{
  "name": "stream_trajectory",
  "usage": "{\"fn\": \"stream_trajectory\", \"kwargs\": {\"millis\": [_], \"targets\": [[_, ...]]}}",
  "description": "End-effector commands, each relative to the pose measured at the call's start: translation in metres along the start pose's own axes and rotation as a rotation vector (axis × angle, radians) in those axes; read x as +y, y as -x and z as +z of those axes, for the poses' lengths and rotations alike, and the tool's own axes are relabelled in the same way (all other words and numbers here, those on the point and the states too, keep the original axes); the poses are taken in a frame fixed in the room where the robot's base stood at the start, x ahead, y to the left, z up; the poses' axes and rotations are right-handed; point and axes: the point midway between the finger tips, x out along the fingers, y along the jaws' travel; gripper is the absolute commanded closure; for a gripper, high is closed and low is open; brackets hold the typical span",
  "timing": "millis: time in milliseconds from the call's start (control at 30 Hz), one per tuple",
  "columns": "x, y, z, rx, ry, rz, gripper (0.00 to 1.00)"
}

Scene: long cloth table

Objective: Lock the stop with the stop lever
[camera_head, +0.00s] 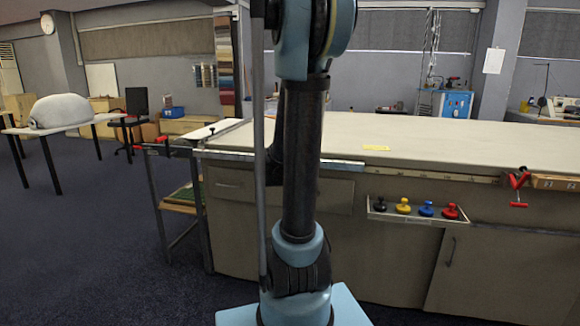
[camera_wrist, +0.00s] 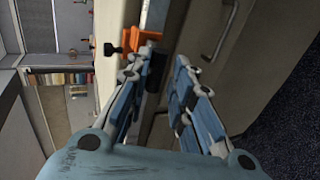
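In the wrist view an orange block (camera_wrist: 140,38), which looks like the stop, sits at the table edge. A black knob (camera_wrist: 111,48) sticks out on its left. A short dark piece (camera_wrist: 152,78) shows below the block, between the fingers; I cannot tell whether it is the stop lever. My gripper (camera_wrist: 159,72) is open, with one finger on each side of this piece and a clear gap between them. Contact cannot be made out. In the head view red parts (camera_head: 162,140) show at the table's left end. My arm hides part of the edge, and the gripper is not visible there.
A long table (camera_head: 440,142) has a metal rail (camera_head: 340,162) along its front edge. A tray with several coloured knobs (camera_head: 415,219) and a red clamp (camera_head: 518,190) are on the right. Cabinet handles stick out below the top. Floor at the left front is clear.

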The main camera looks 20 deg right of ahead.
Motion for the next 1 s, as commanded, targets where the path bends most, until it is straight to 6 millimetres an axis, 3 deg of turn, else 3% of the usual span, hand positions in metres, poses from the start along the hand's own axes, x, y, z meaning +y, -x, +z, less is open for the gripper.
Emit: {"fn": "stream_trajectory", "kwargs": {"millis": [67,633,1000], "targets": [[-0.005,0.002,0.003,-0.005,-0.005,-0.009,0.65],[-0.002,0.005,0.002,-0.003,-0.002,-0.004,0.65],[-0.002,0.035,0.001,-0.002,-0.001,-0.003,0.65]]}}
